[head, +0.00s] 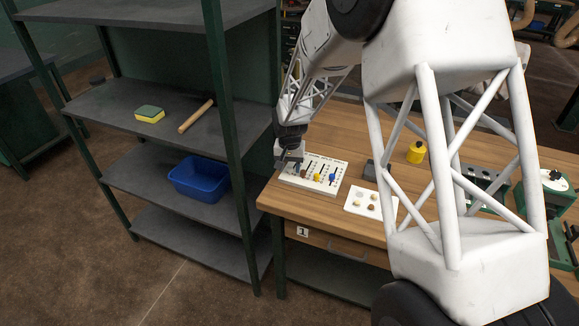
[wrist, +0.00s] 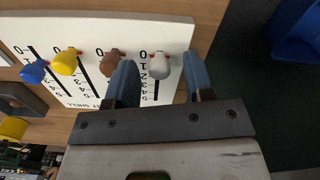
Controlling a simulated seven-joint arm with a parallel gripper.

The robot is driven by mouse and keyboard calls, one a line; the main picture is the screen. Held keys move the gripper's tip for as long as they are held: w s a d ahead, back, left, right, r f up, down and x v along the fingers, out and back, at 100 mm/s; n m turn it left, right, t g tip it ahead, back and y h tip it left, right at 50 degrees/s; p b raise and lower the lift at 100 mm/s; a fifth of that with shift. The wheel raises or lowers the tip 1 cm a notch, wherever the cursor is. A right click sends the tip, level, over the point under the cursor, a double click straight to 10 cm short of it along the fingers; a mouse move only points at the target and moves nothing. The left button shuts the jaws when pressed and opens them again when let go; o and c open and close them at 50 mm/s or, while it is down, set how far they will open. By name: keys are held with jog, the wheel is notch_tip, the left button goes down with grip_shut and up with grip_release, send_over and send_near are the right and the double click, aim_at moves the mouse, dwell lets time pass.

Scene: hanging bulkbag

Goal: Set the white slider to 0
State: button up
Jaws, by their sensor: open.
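The white slider (wrist: 159,66) is a pale rounded knob on a white panel (head: 330,162), near the low-number end of its scale, by about 0 to 2. Its exact setting is hard to read because the knob stands over the slot. My gripper (wrist: 161,70) is open, with one blue finger on each side of the knob and visible gaps between. In the head view my gripper (head: 289,160) is at the panel's left end and hides most of the white slider.
Beside the white slider are a brown slider (wrist: 113,62), a yellow slider (wrist: 66,62) and a blue slider (wrist: 34,71). A second white panel (head: 364,201) lies to the right on the wooden table (head: 290,205). A green shelf post (head: 222,90) stands left of my arm.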

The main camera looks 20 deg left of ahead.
aim_at(290, 168)
jog(key=shift+r, duration=3.85)
jog(key=shift+d+r, duration=0.15)
jog(key=shift+d, duration=0.1)
jog(key=s+d+r+m, duration=0.1)
jog(key=s+d+r, duration=0.4)
jog(key=d, duration=0.5)
jog(key=s+d+r+t, duration=0.1)
jog(key=s+d+r, duration=0.1)
jog(key=d+r, duration=0.6)
jog(key=s+d+r+m, duration=0.1)
jog(key=s+d+r, duration=0.35)
jog(key=d, duration=0.65)
jog(key=s+d+r, duration=0.1)
jog(key=s+d, duration=0.8)
jog(key=s, duration=0.4)
jog(key=s+d+r+m+t, duration=0.1)
jog(key=s+d, duration=0.9)
jog(key=s, duration=0.3)
jog(key=shift+d+r+t, duration=0.2)
jog(key=shift+d+t, duration=0.1)
